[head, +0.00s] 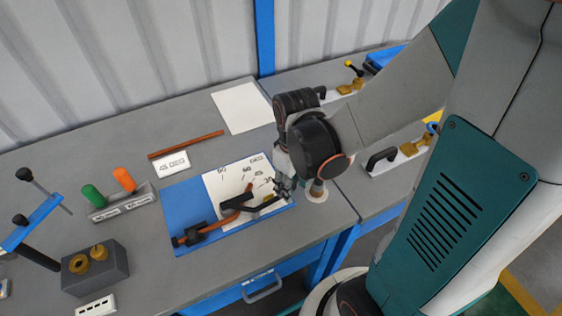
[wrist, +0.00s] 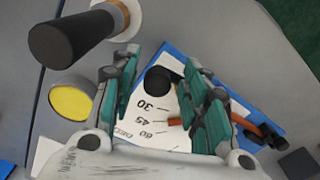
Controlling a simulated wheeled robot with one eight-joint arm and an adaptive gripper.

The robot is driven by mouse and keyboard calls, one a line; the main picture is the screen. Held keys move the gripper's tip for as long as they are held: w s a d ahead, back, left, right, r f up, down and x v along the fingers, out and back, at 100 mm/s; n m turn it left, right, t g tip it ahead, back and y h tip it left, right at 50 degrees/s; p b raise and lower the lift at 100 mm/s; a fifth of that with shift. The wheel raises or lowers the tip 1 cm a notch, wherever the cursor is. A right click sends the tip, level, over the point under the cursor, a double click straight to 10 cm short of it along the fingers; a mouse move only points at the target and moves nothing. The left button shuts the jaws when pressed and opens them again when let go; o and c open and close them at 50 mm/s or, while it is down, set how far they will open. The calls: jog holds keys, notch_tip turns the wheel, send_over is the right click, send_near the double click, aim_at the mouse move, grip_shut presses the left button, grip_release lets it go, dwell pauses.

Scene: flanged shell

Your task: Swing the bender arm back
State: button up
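The bender is a blue base (head: 180,205) with a white angle scale (head: 222,180) on the grey bench. A copper-coloured tube (head: 215,226) runs from a black clamp (head: 192,236) at the front left and is bent up near the middle. The dark bender arm (head: 262,207) reaches right toward my gripper (head: 284,182), which is over the base's right side. In the wrist view my gripper (wrist: 165,98) is open, with green-padded fingers apart. A round black knob (wrist: 158,80), seemingly the arm's handle, shows between them with gaps on both sides. Contact cannot be told.
A straight copper tube (head: 186,145) and a white label (head: 172,164) lie behind the bender. A holder with green (head: 92,196) and orange (head: 124,180) handles stands left, near a grey block (head: 95,268). A white sheet (head: 242,107) lies behind. A black-handled tool (head: 382,160) is right.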

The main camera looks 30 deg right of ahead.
notch_tip(320, 180, up, 12)
dwell(0.9)
jog(key=s+a+r+m+t, duration=0.1)
jog(key=a+r+m+t, duration=0.2)
jog(key=t, duration=0.4)
notch_tip(320, 180, up, 3)
jog(key=shift+f+m, duration=0.2)
jog(key=shift+m, duration=0.5)
